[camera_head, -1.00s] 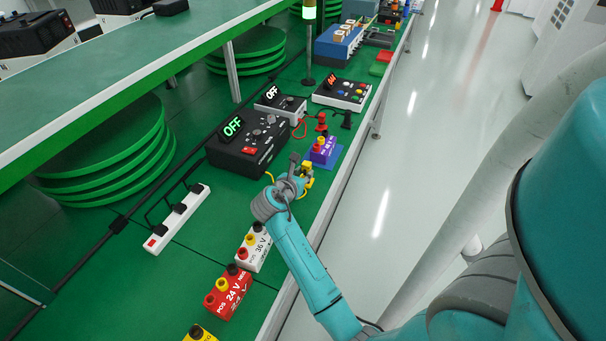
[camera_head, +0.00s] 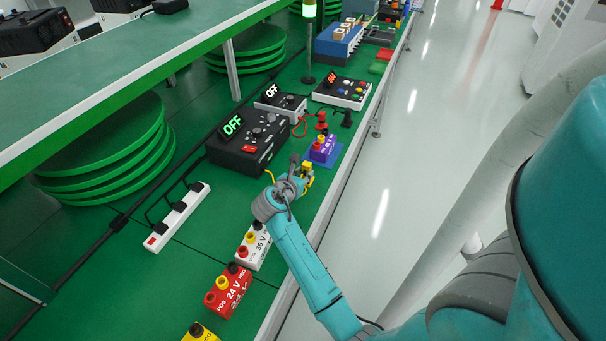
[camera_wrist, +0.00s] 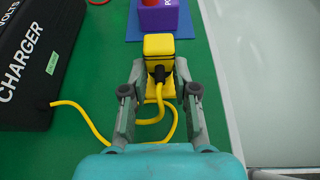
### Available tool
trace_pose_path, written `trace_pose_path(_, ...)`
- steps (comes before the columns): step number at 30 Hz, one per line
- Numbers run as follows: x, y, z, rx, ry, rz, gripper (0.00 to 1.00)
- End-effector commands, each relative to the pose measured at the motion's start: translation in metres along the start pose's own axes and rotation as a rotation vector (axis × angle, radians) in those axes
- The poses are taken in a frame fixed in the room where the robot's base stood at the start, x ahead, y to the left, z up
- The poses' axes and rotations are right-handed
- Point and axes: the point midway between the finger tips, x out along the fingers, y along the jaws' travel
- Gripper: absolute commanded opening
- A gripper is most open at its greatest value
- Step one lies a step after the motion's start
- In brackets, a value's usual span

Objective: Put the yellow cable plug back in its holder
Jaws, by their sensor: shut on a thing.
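The yellow cable plug (camera_wrist: 158,47) is a yellow block with a black cable end, between my fingertips in the wrist view. It also shows in the head view (camera_head: 307,168). My gripper (camera_wrist: 159,70) is shut on it near the table's right edge. A yellow cable (camera_wrist: 82,117) runs from the plug, loops under my fingers and curves left over the green top. A flat yellow piece (camera_wrist: 172,88) shows just below the plug, perhaps the holder's base. My fingers and the plug hide much of it, so I cannot tell whether plug and piece touch.
A purple block (camera_head: 323,150) on a blue mat stands just beyond the plug. The black charger (camera_head: 248,145), reading OFF, is to the left. A white 36 V block (camera_head: 255,247) and a red 24 V block (camera_head: 229,291) stand nearer. Open floor (camera_head: 440,120) lies right of the table edge.

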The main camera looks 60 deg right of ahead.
Motion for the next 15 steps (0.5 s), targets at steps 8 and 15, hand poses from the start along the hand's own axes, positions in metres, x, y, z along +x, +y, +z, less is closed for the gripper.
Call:
trace_pose_path(8, 0.0001, 0.0, -0.0003, 0.0, 0.0, 0.0, 0.0)
trace_pose_path(15, 0.0015, -0.0001, -0.0036, 0.0, 0.0, 0.0, 0.0)
